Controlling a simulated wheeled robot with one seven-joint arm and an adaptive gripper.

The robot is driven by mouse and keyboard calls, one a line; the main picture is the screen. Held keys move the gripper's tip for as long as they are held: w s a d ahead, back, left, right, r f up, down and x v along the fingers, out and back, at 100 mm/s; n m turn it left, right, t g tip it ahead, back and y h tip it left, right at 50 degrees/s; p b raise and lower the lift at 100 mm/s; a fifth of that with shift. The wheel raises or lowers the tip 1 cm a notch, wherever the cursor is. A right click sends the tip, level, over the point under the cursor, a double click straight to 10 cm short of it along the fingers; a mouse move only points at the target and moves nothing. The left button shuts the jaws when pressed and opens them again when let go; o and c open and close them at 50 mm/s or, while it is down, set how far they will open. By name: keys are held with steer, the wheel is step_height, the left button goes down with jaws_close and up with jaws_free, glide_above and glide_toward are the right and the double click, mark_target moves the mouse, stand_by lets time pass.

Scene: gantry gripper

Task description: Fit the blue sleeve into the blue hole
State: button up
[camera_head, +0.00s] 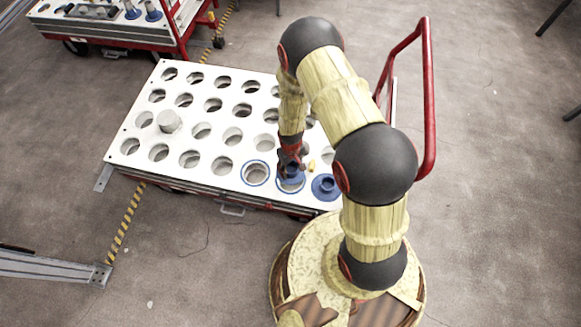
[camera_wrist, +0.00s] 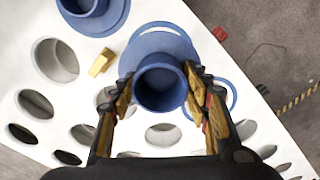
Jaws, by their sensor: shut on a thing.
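My gripper (camera_head: 291,162) points down and is shut on a blue flanged sleeve (camera_head: 290,183) at the near edge of the white perforated plate. In the wrist view the held sleeve (camera_wrist: 160,82) is upright between the fingers, with its wide flange showing beyond them. I cannot tell how far it stands above the plate. A blue-ringed hole (camera_head: 255,173) lies just left of it; in the wrist view a blue ring (camera_wrist: 232,96) shows partly behind the right finger. A second blue sleeve (camera_head: 326,187) sits on the plate to the right.
The white plate (camera_head: 135,121) on a red cart has several plain holes. A small yellow piece (camera_head: 312,165) lies near my gripper. A red handle (camera_head: 428,100) rises at the right. Another cart (camera_head: 115,35) stands at the upper left.

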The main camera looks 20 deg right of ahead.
mark_target(291, 164)
steer(key=shift+f+b, duration=1.75)
steer(key=shift+f, duration=0.95)
steer(key=shift+f+b, duration=1)
steer(key=shift+f, duration=0.6)
steer(key=o, duration=1.4)
step_height(291, 164, up, 12)
steer(key=shift+f, duration=0.1)
steer(key=shift+s, duration=0.1)
